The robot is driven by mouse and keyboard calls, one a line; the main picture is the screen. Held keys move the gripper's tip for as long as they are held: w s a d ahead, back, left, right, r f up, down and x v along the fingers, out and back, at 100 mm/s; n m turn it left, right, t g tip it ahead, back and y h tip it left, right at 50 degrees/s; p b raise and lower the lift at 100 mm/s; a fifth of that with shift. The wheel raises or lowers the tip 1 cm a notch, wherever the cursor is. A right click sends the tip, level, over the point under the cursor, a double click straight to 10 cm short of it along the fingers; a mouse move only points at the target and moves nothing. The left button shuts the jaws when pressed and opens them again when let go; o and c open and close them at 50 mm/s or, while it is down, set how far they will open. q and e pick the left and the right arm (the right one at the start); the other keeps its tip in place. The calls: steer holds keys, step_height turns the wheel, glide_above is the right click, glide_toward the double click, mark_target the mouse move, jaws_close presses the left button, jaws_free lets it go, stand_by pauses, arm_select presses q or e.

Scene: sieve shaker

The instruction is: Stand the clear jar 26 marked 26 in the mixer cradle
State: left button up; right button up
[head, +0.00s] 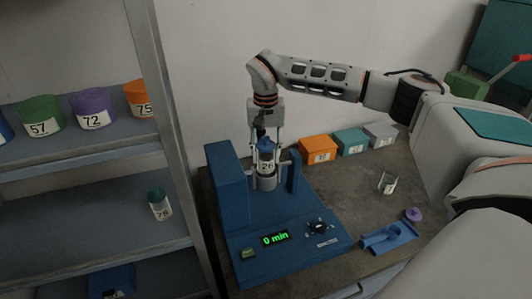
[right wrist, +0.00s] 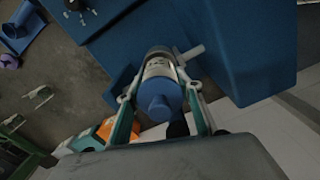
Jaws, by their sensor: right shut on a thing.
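The clear jar 26 (head: 266,166) has a blue lid and a white label reading 26; it also shows in the right wrist view (right wrist: 160,68). My right gripper (head: 266,152) is shut on it from above, with one finger on each side. The jar is upright between the two uprights of the blue mixer (head: 226,190), at the grey cradle (head: 267,184). Whether its base rests on the cradle floor is hidden. The mixer's display (head: 275,239) reads 0 min. My left gripper is not in view.
Orange (head: 318,150), teal (head: 351,142) and grey (head: 381,135) boxes stand behind the mixer at right. A small clear container (head: 387,183), a blue tray (head: 388,238) and a purple piece (head: 412,214) lie on the bench. A shelf (head: 75,195) with numbered tubs stands at left.

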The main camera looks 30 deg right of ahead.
steer(key=shift+f, duration=0.95)
stand_by(0.5)
steer(key=shift+s+f, duration=0.1)
steer(key=shift+f, duration=0.15)
stand_by(0.5)
